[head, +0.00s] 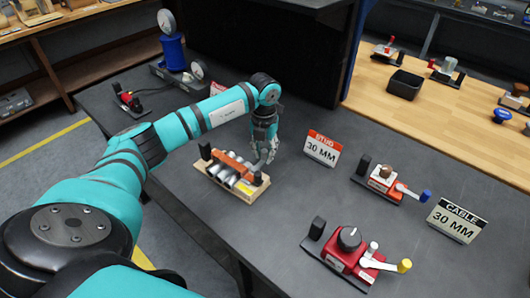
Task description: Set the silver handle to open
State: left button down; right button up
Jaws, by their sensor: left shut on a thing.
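My left gripper (267,152) points down at the right end of a device (228,172) with an orange top and silver cylinders on a light wooden base. The gripper is shut on what looks like the silver handle (258,165), a grey lever at that end of the device. The fingers hide part of the handle, and its exact angle is hard to tell. A small black block stands at the device's left end. My right gripper is not in view.
Two red valve units, one with a blue-tipped lever (411,191) and one with a yellow-tipped lever (386,264), stand further right near a "CABLE" sign (456,220). Dark table (240,222) is clear in front.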

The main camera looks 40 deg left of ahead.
aim_at(264, 151)
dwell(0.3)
pick_arm(q)
jog(key=c, duration=1.2)
grip_release()
notch_tip(264, 151, up, 12)
